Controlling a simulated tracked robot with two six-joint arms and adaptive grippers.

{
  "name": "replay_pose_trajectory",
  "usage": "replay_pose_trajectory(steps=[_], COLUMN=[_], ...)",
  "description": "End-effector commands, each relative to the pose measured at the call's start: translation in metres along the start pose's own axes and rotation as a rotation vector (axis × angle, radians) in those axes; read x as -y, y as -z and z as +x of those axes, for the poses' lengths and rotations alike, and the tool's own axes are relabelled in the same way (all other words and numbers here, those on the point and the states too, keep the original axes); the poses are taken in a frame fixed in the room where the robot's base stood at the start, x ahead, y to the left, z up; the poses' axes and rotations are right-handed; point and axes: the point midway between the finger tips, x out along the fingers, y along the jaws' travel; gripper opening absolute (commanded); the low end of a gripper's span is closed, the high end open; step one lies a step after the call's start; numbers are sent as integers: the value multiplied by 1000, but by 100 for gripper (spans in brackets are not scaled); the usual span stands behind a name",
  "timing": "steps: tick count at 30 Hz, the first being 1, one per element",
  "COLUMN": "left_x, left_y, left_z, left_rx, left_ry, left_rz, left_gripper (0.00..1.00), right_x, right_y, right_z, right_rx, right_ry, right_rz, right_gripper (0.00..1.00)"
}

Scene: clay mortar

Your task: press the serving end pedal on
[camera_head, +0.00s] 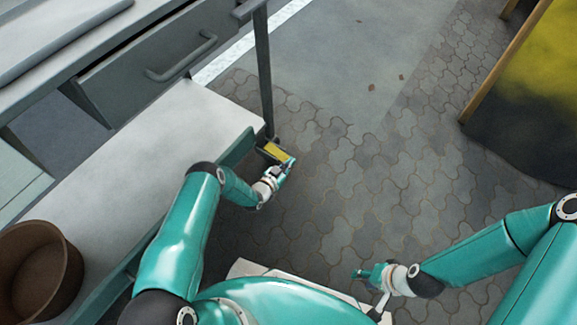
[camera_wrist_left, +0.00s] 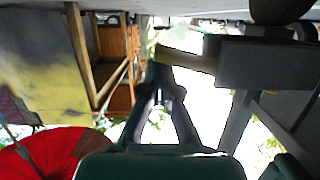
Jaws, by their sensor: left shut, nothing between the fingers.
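The pedal has a yellow pad (camera_head: 275,152) in a dark housing, low beside the leg of the grey counter. In the left wrist view the yellow pad (camera_wrist_left: 188,59) juts from a dark grey block (camera_wrist_left: 265,62). My left gripper (camera_head: 287,165) is shut and empty, at the pad's near right end. In the left wrist view its closed fingertips (camera_wrist_left: 159,78) overlap the pad's left end; whether they touch it I cannot tell. My right gripper (camera_head: 366,273) is over the paving at lower right, away from the pedal; its finger gap is unclear.
A pale bench (camera_head: 190,135) runs left of my left arm, with a brown pot (camera_head: 38,270) on it. A drawer with a handle (camera_head: 182,60) is above. A dark leg (camera_head: 264,75) stands beside the pedal. Paving (camera_head: 350,170) is clear to the right.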

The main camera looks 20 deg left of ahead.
Motion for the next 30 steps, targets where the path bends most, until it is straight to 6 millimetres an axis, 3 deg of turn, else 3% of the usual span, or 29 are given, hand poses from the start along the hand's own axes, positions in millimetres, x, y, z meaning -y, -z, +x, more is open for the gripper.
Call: replay_pose_trajectory(steps=[21, 26, 30], left_x=[8, 5, -1], left_y=[-6, 7, 32], left_z=[-6, -8, -11], left_rx=[8, 6, 2], left_ry=[18, 16, 10], left_rz=[-8, -7, -4], left_gripper=[0, 0, 0], right_x=[-1, 2, 8], right_y=[0, 0, 0], right_z=[4, -6, -23], right_rx=[0, 0, 0], right_ry=[0, 0, 0], right_rz=[0, 0, 0], right_gripper=[40, 40, 40])
